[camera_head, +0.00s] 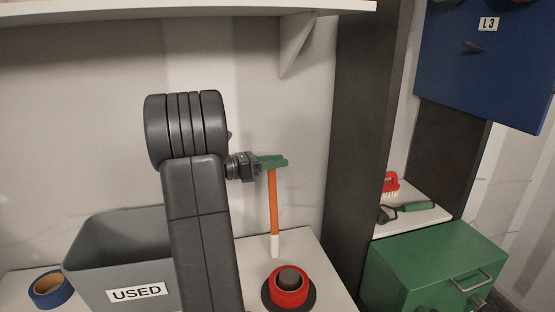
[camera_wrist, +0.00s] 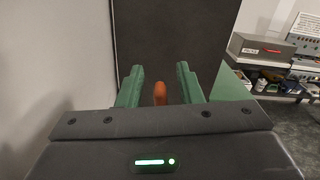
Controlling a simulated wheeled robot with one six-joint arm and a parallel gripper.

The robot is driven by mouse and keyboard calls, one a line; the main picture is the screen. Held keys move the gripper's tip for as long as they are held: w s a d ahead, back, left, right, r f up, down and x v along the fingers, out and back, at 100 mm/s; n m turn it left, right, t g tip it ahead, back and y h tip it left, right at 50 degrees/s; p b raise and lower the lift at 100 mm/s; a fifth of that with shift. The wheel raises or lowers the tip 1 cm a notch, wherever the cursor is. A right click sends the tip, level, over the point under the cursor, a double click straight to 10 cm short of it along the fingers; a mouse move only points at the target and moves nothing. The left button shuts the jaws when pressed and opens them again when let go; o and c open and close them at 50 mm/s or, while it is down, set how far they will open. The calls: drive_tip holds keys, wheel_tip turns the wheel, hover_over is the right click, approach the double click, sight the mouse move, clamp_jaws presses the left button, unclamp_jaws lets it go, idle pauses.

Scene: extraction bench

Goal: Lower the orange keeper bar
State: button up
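The orange keeper bar (camera_head: 273,205) stands upright over the bench in the head view, with a white lower end (camera_head: 275,246). My gripper (camera_head: 272,161) is at its top end, its green fingers level with it. In the wrist view the bar's rounded orange end (camera_wrist: 160,93) lies between the two green fingers of my gripper (camera_wrist: 160,84), with a gap showing on each side. The fingers are open. My arm hides part of the bench and the grey bin.
A grey bin (camera_head: 140,294) marked USED stands left, with a blue tape roll (camera_head: 50,289) beside it. A red ring (camera_head: 288,291) on a dark disc sits in front of the bar. A dark post (camera_head: 362,130) and green drawer unit (camera_head: 430,262) stand right. A white shelf (camera_head: 180,10) is above.

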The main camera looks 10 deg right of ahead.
drive_tip(key=shift+d, duration=0.4)
clamp_jaws()
drive_tip(key=shift+s, duration=0.1)
